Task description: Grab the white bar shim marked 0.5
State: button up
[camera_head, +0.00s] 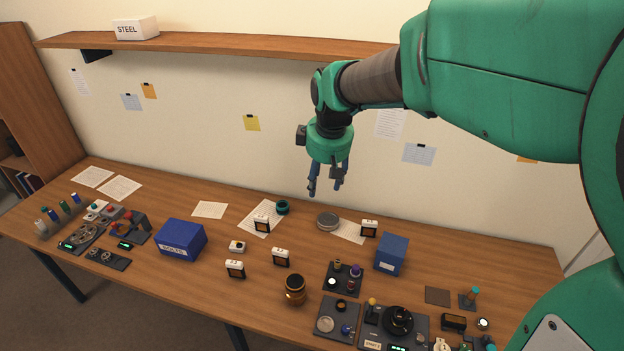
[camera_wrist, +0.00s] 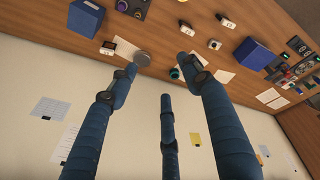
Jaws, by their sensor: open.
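Several small white-topped pieces with dark fronts stand on the table; one is left of centre (camera_head: 262,222), one in the middle (camera_head: 281,258), one nearer the front (camera_head: 236,269) and one at the right (camera_head: 369,228). A smaller white piece with a dark spot (camera_head: 237,246) lies among them. Their marks are too small to read, so I cannot tell which, if any, is the shim marked 0.5. My gripper (camera_head: 327,189) is open and empty, high above the back of the table. Its blue fingers (camera_wrist: 165,88) also show spread in the wrist view.
A blue box (camera_head: 181,240) stands left and another (camera_head: 392,254) right. A dark amber-lit cylinder (camera_head: 295,289) stands near the front. A round grey tin (camera_head: 327,220) and teal ring (camera_head: 282,207) lie at the back. Dark trays (camera_head: 338,318) with parts crowd the front right.

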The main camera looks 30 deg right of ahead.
jog(key=w+d+f+n+p, duration=0.1)
jog(key=w+d+f, duration=0.45)
jog(key=d, duration=0.25)
jog(key=n+g+p, duration=0.3)
jog(key=n, duration=0.2)
send_over(369, 225)
jog(key=w+d, duration=0.1)
jog(key=d, duration=0.1)
notch_tip(369, 225, down, 25)
jog(key=shift+w+a+y, duration=0.1)
jog(key=shift+a+y, duration=0.15)
jog(key=shift+y, duration=0.15)
jog(key=shift+f, duration=4.3)
jog(key=shift+f, duration=0.1)
jog(key=shift+a+f, duration=0.1)
jog(key=shift+f, duration=2.4)
